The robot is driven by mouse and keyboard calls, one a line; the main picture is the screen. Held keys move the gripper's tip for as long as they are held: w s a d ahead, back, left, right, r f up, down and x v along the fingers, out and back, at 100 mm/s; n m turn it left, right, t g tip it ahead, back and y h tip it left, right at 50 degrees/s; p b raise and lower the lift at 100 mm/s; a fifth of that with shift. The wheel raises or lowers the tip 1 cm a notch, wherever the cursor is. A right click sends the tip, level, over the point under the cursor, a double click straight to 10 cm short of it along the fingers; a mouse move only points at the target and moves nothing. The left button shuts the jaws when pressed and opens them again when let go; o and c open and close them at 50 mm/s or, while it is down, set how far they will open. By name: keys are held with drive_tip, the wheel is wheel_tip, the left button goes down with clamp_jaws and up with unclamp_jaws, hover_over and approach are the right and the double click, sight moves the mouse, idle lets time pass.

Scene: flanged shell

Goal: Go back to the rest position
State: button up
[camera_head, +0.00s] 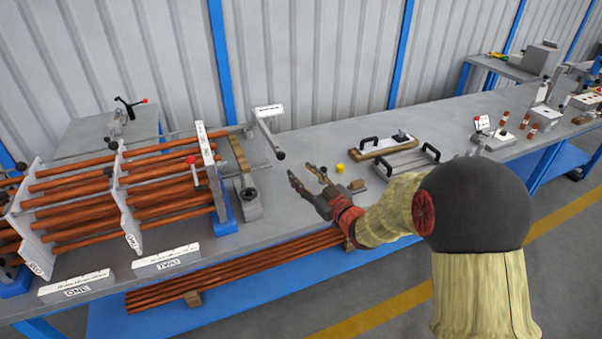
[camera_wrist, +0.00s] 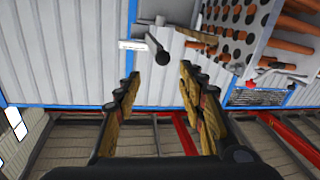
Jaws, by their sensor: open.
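My gripper (camera_head: 308,184) is in the middle of the head view, above the grey workbench (camera_head: 290,146). Its two fingers are spread apart with nothing between them. In the wrist view my open gripper (camera_wrist: 158,98) points toward the wall, and both fingers show clearly. My arm reaches in from the right, with its dark round joint and pale sleeve in front of part of the bench. My gripper is apart from the tube racks on its left.
Racks of copper-coloured tubes (camera_head: 165,180) stand left of my gripper, with a lever arm (camera_head: 268,135) behind them. A yellow piece (camera_head: 340,168) and trays with black handles (camera_head: 385,148) lie close on the right. Long tubes (camera_head: 240,268) lie on the blue lower shelf.

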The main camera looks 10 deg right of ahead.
drive_tip(key=s+d+f+m+g+h, duration=0.1)
drive_tip(key=d+f+g+h, duration=0.15)
drive_tip(key=f, duration=0.45)
drive_tip(key=s+d+f+m+g+h, duration=0.2)
drive_tip(key=d+f+h, duration=0.15)
drive_tip(key=f, duration=0.25)
drive_tip(key=s+d+m+g+h, duration=0.2)
drive_tip(key=s+d+g, duration=0.3)
drive_tip(key=s, duration=0.4)
drive_tip(key=s+d+r+m+g+h, duration=0.15)
drive_tip(key=s+r, duration=0.25)
drive_tip(key=s, duration=0.7)
drive_tip(key=s+a+r+m+g+y, duration=0.15)
drive_tip(key=s+r, duration=0.35)
drive_tip(key=s, duration=0.6)
drive_tip(key=s+a+r+t+p, duration=0.1)
drive_tip(key=s+r+t, duration=0.1)
drive_tip(key=s+r, duration=0.5)
wheel_tip(320, 180, up, 4)
drive_tip(key=shift+s+a+f, duration=0.2)
drive_tip(key=shift+s+a, duration=0.1)
drive_tip(key=shift+a, duration=0.05)
